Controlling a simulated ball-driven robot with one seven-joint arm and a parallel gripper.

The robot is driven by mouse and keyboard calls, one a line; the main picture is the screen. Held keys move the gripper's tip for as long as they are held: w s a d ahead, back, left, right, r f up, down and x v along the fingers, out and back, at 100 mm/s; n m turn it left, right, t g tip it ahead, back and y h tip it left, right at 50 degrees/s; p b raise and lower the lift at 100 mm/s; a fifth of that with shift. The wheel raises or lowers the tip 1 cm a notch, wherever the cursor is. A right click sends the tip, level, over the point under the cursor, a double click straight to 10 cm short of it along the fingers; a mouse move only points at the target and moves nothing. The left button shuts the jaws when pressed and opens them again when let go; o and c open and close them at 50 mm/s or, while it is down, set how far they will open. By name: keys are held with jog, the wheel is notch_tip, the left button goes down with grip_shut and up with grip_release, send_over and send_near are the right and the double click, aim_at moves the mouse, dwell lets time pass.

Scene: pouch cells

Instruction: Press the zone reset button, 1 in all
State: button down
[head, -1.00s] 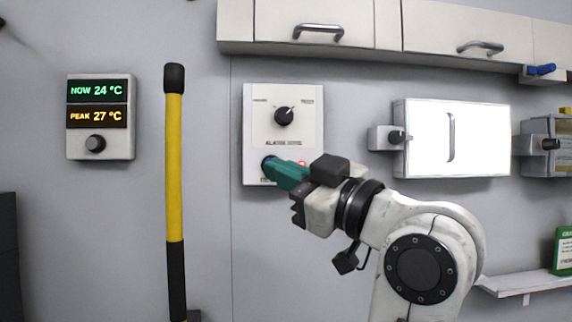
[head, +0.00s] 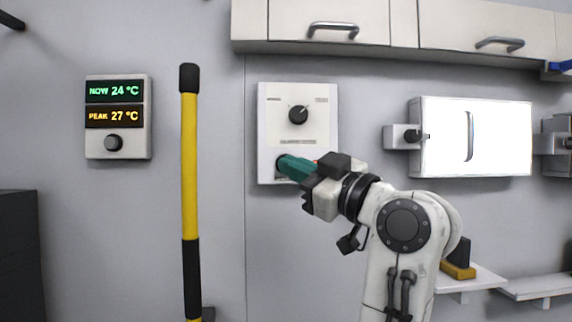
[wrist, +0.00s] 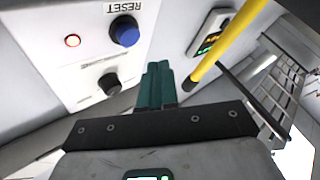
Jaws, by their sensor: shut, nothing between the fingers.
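The white control panel (head: 270,135) is on the wall in the head view, with a black knob (head: 298,115) in its upper half.
A yellow-and-black pole (head: 189,170) stands left of the panel. A temperature display (head: 118,92) hangs further left. Cabinets (head: 330,15) are overhead. A white box with a handle (head: 500,140) is on the wall at right. A shelf (head: 475,277) is lower right.

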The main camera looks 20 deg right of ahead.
jog(key=shift+w+d, duration=0.2)
jog(key=shift+w, duration=0.5)
jog(key=shift+w+d, duration=0.2)
jog(key=shift+w, duration=0.45)
dwell(1.1)
jog(key=shift+w+d, duration=0.15)
jog(key=shift+w, duration=0.2)
jog(key=shift+w+d, duration=0.15)
jog(key=shift+w, duration=0.35)
dwell(0.7)
jog(key=shift+s, duration=0.15)
jog(key=shift+s+a, duration=0.25)
jog(key=shift+s, duration=0.5)
jog(key=shift+s+a+b, duration=0.1)
jog(key=shift+s+a, duration=0.15)
jog(key=shift+s, duration=0.55)
jog(key=shift+s+a+b, duration=0.15)
jog(key=shift+s+a, duration=0.15)
jog(key=shift+s, duration=0.5)
jog(key=shift+s+a+b, duration=0.1)
jog(key=shift+s+a, duration=0.15)
jog(key=shift+s, duration=0.55)
